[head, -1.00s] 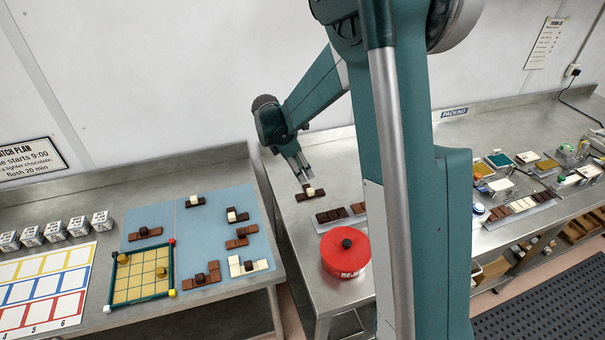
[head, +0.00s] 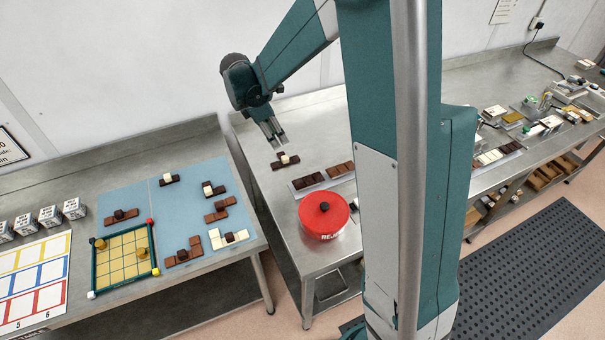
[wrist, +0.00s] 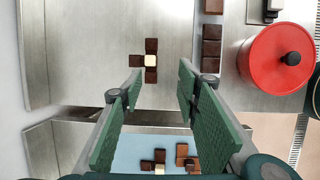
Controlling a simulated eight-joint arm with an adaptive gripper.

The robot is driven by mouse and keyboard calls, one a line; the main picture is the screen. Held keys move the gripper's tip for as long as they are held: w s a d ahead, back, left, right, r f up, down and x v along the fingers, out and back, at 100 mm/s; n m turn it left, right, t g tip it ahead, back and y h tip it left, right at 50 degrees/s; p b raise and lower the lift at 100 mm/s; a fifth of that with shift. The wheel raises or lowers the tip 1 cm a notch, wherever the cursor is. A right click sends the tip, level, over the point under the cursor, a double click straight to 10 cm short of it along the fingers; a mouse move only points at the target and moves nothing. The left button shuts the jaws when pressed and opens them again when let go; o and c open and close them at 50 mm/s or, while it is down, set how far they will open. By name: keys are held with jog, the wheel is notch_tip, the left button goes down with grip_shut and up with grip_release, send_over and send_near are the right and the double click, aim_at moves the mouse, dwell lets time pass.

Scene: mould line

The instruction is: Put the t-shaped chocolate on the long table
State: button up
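The T-shaped chocolate (head: 285,160), dark brown with one cream square in its middle, lies flat on the steel table (head: 305,130) behind the red tin. It also shows in the wrist view (wrist: 151,75), clear of both fingers and just beyond their tips. My gripper (head: 277,143) is just above and behind it in the head view, apart from it. In the wrist view my gripper (wrist: 160,88) has its two green pads wide apart with nothing between them. My arm hides part of the steel surface to the right.
A red lidded tin (head: 323,216) and dark chocolate bars (head: 308,182) stand nearby on the same table. Across a gap, the left table holds a blue mat (head: 130,196) with several chocolate pieces and a gridded tray (head: 97,262). Bare steel lies behind the T-shaped piece.

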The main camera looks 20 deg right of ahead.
jog(key=s+a+r+m+t+y, duration=0.25)
jog(key=s+r+m, duration=0.55)
jog(key=s+r, duration=0.6)
jog(key=s+a+m+t+y, duration=0.1)
jog(key=s+m+t, duration=0.3)
jog(key=s+m, duration=0.6)
jog(key=shift+s+a+r, duration=0.2)
jog(key=shift+s+a, duration=0.3)
jog(key=shift+s, duration=4.25)
